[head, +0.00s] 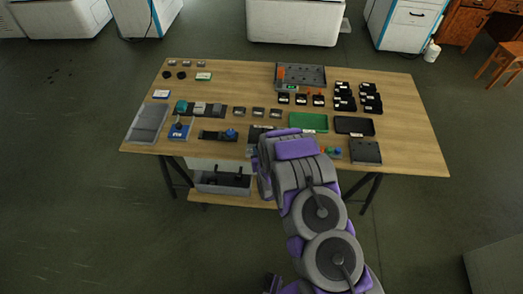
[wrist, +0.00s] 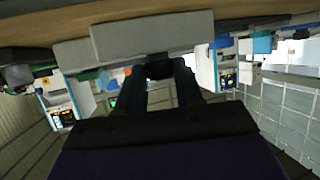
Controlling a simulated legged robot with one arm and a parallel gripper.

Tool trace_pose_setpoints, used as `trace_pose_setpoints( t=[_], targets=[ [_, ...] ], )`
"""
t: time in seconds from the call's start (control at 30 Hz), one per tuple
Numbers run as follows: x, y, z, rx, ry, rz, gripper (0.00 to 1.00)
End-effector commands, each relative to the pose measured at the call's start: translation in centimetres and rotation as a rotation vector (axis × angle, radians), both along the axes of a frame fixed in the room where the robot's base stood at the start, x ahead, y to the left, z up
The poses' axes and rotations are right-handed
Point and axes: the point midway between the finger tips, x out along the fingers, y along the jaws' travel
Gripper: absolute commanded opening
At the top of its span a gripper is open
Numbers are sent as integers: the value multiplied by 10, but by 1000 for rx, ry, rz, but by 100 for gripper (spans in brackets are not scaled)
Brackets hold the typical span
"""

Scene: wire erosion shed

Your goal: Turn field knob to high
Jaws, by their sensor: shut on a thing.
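In the wrist view, which looks upside down, my gripper (wrist: 162,75) has its two dark fingers closed around a small dark knob (wrist: 160,69). The knob sits against a light grey box (wrist: 150,37) at the wooden table. The fingers and shade hide most of the knob, so its pointer and any low or high marks cannot be read. In the head view my arm reaches the table's front edge and hides my gripper and the knob.
The wooden table (head: 230,92) carries a green tray (head: 309,121), a black tray (head: 355,125), a grey tray (head: 148,122) and several small dark parts. A grey bin (head: 222,183) is below the table. Floor in front is clear.

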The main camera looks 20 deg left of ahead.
Motion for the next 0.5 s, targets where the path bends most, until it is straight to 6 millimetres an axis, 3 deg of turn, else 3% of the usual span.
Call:
trace_pose_setpoints(
  t=[0.5],
  targets=[
    [-6, 12, -3, -2, 5, -389, 5]
  ],
)
